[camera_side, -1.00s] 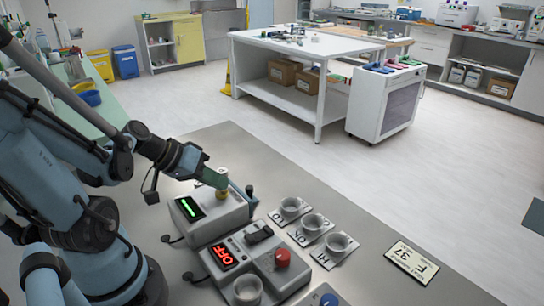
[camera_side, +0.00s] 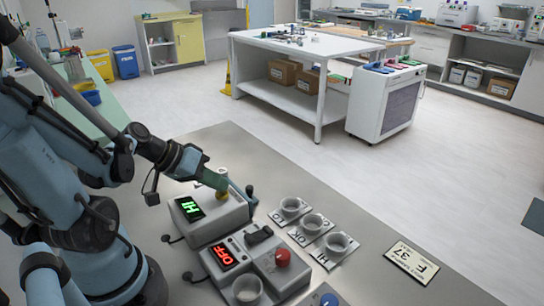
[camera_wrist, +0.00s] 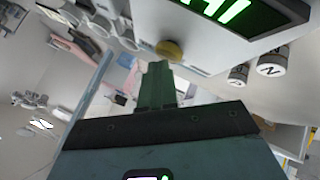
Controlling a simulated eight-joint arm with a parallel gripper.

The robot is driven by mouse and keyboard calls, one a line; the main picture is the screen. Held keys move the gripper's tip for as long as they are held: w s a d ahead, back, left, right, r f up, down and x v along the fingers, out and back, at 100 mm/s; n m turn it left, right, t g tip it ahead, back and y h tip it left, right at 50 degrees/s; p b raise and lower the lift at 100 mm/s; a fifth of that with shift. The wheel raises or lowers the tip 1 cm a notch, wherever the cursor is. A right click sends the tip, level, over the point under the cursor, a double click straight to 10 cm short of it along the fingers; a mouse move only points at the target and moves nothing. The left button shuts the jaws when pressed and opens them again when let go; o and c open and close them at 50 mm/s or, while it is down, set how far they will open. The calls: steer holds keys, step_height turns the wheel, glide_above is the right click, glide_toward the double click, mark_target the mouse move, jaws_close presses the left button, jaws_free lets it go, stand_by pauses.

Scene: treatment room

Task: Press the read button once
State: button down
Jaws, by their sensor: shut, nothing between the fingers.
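A grey meter (camera_side: 208,212) stands on the bench, its green display (camera_side: 191,208) reading "HI". A yellow round button (camera_side: 221,195), seemingly the read button, is on the meter beside the display; no label on it is readable. In the wrist view the yellow button (camera_wrist: 169,50) is just beyond my fingertips. My gripper (camera_side: 217,181) is shut and empty, its green fingers pointing down at the button. In the wrist view my gripper (camera_wrist: 157,70) is close to the button; I cannot tell whether they touch.
A second grey box (camera_side: 255,262) has a red "OFF" display, a black switch, a red button (camera_side: 282,257) and a cup. Several cups on labelled plates, such as the HI cup (camera_side: 337,243), stand to the right.

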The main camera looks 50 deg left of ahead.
mark_target(219, 194)
steer(key=shift+r, duration=0.75)
steer(key=shift+r, duration=2.5)
steer(key=shift+d, duration=0.1)
steer(key=shift+w+d+f, duration=0.1)
steer(key=shift+d+f, duration=0.1)
steer(key=shift+d, duration=0.05)
steer(key=d+m, duration=0.1)
steer(key=w+d+f+m+g+y, duration=0.1)
steer(key=d+g, duration=0.1)
steer(key=d, duration=0.1)
steer(key=shift+w+d+f+m, duration=0.15)
steer(key=shift+w+m, duration=0.1)
steer(key=shift+m, duration=0.15)
steer(key=shift+w+d+r+m+y, duration=0.25)
steer(key=shift+w+d+m+y, duration=0.15)
steer(key=shift+d, duration=0.25)
steer(key=shift+w+d+r+m+y, duration=0.25)
steer(key=shift+d+m, duration=0.2)
steer(key=shift+d, duration=0.25)
steer(key=shift+w+d+r+m+y, duration=0.25)
steer(key=shift+w+d+m, duration=0.15)
steer(key=shift+d, duration=0.25)
